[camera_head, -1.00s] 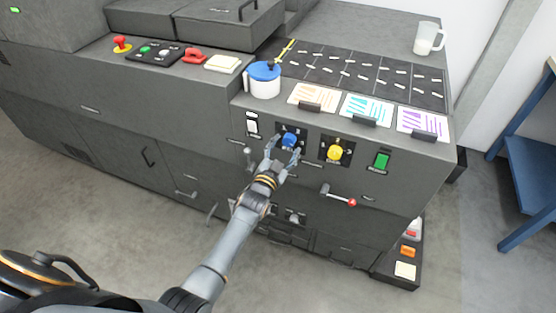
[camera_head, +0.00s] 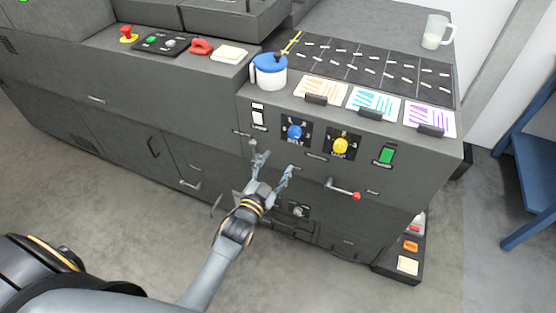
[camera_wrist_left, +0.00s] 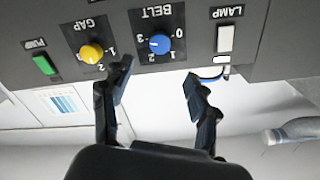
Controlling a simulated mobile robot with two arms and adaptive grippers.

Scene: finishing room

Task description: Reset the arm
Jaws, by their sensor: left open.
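My left gripper (camera_head: 272,163) is open and empty in front of the grey machine's front panel, below the blue BELT knob (camera_head: 295,132). The fingers are apart from the knob, which shows uncovered. In the left wrist view the open fingers (camera_wrist_left: 160,92) point at the panel, with the blue knob (camera_wrist_left: 160,43) beyond the gap between them. The yellow GAP knob (camera_wrist_left: 91,53) is to its left there. My left arm reaches in from the lower left of the head view. My right gripper is not in view.
Beside the knobs are a white lamp switch (camera_head: 258,118), a green pump switch (camera_head: 386,155) and a red-tipped lever (camera_head: 343,189). A blue-lidded pot (camera_head: 269,72), coloured cards and a clear mug (camera_head: 435,32) stand on top. A blue table (camera_head: 530,165) is at right; floor is clear at lower middle.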

